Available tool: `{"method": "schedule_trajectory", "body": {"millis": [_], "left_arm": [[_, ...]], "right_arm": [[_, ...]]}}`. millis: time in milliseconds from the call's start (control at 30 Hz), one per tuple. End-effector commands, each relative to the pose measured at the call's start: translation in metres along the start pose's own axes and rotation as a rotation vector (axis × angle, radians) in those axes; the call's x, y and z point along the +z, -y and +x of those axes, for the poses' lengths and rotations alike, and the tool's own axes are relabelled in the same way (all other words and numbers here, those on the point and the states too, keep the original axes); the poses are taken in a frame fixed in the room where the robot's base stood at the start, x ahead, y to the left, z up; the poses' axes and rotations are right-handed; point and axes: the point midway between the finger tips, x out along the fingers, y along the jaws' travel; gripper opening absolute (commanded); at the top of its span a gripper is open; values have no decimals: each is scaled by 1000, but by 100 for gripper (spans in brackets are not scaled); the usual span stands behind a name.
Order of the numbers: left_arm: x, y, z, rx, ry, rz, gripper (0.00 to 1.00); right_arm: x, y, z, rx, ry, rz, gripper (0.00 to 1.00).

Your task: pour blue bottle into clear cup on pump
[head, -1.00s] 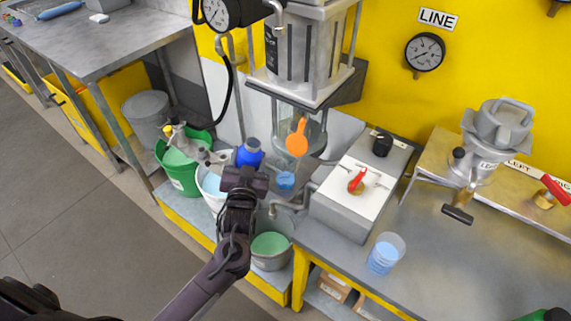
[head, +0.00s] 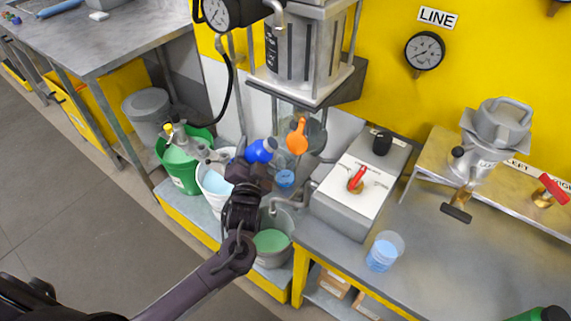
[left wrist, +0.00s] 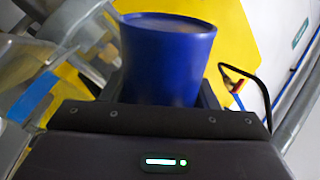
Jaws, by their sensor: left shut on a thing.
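My left gripper (head: 249,170) is shut on the blue bottle (head: 261,151) and holds it up above the buckets. The bottle leans to the right, its upper end toward the clear cup. In the left wrist view the bottle (left wrist: 167,58) stands out beyond the jaws. The small clear cup (head: 285,179) with blue in it sits just right of and below the bottle, beside the grey pump box. A clear vessel with a blue band (left wrist: 35,97) shows at the left of the wrist view. I cannot tell whether liquid is flowing. My right gripper is out of view.
An orange paddle-shaped part (head: 297,137) hangs close to the bottle's right. The grey box (head: 352,190) with a red lever stands to the right. Another cup of blue liquid (head: 384,252) is on the bench. A green bucket (head: 182,165) and white bucket (head: 213,187) stand left.

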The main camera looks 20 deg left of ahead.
Motion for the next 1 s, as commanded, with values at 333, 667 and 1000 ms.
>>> {"method": "schedule_trajectory", "body": {"millis": [333,667,1000], "left_arm": [[0,0,0,-3,-3,17,23],[2,-1,0,-3,-5,37,23],[2,0,0,-3,-6,57,23]], "right_arm": [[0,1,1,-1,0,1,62],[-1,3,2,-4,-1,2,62],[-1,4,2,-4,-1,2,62]]}}
